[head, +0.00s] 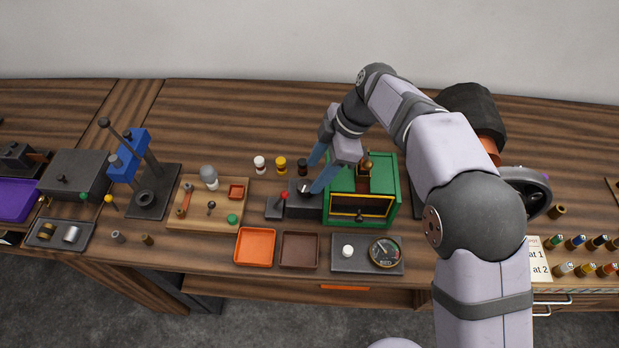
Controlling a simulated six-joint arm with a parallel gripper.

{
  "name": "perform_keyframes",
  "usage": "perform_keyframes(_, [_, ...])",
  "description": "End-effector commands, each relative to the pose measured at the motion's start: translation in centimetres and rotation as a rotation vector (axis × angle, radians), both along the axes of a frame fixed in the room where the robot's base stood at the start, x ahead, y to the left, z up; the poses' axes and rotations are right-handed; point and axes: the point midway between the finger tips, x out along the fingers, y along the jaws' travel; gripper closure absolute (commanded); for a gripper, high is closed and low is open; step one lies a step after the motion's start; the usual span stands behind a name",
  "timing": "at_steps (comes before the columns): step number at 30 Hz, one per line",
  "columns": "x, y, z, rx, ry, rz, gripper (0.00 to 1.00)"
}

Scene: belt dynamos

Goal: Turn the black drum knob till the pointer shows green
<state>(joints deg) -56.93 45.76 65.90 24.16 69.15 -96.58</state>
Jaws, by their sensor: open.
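A dark block (302,203) stands on the bench just left of the green box. On its top is a black round knob (303,187) with a pale mark, partly hidden by my gripper. My gripper (313,177) reaches in from the upper right with its blue fingers open. Its fingertips are at the knob, one on the far side and one at its near right; whether they touch it I cannot tell. A round gauge (384,252) with a dark dial and a needle sits on a grey plate in front. Which colour the pointer shows is too small to tell.
The green box (389,205) stands close on the right, under my arm. A red-tipped lever (284,195) is close on the left. White, yellow and black-topped pieces (280,165) stand behind. Orange (255,264) and brown (317,265) trays lie in front.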

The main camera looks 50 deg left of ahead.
Motion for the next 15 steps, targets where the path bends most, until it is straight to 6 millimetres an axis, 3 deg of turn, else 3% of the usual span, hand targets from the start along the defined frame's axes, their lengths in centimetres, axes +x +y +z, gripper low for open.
perform_keyframes(7, [-1.1,0.6,-2.8,-0.004,0.002,0.002,0.49])
perform_keyframes(15, [-1.5,1.0,-4.3,0.0,0.0,-0.001,0.49])
